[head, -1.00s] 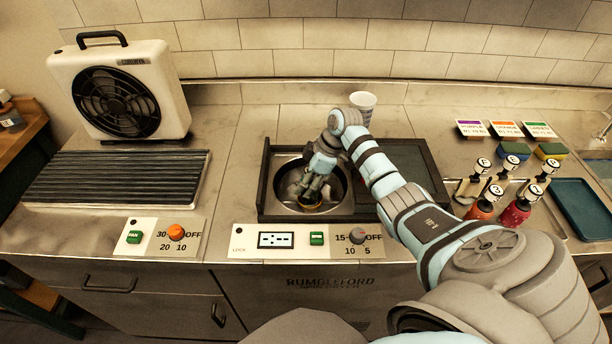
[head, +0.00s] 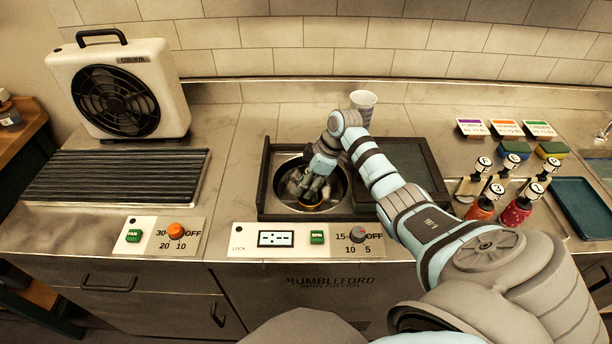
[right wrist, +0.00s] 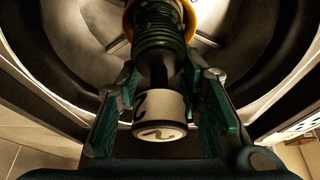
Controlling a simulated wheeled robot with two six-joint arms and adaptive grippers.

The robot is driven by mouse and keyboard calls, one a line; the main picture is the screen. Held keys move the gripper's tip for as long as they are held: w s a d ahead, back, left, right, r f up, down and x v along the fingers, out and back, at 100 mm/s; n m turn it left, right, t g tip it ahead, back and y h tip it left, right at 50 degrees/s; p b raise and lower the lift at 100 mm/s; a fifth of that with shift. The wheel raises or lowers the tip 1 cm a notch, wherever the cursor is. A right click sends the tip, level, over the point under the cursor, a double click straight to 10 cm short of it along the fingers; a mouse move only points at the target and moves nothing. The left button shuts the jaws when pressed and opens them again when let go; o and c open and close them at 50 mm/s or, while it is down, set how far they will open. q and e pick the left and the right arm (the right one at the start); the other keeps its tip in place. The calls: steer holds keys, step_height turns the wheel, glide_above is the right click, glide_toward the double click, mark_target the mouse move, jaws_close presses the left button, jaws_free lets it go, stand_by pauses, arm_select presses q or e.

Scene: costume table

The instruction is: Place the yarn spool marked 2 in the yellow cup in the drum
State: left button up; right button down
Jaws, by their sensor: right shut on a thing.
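The drum (head: 341,197) is an open, round metal tub in a dark frame in the middle of the counter. My right gripper (head: 312,192) reaches down inside it. In the right wrist view my right gripper (right wrist: 160,115) is shut on the dark neck of the yarn spool (right wrist: 160,132), whose white end cap is marked 2. Green windings lie beyond the fingers. A yellow rim, the yellow cup (right wrist: 191,18), shows around the far end of the spool; it also shows low in the drum in the head view (head: 311,207). How deep the spool sits in it is hidden. My left gripper is out of view.
A dark sliding panel (head: 412,160) lies right of the drum, with a control strip (head: 335,240) in front. A fan unit (head: 120,95) stands at left.

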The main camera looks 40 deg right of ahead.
mark_target(306, 171)
steer(key=c, duration=0.6)
jaws_free()
step_height(306, 171, up, 7)
steer(key=p, duration=0.7)
steer(key=shift+r+p, duration=0.15)
steer(key=shift+p, duration=0.25)
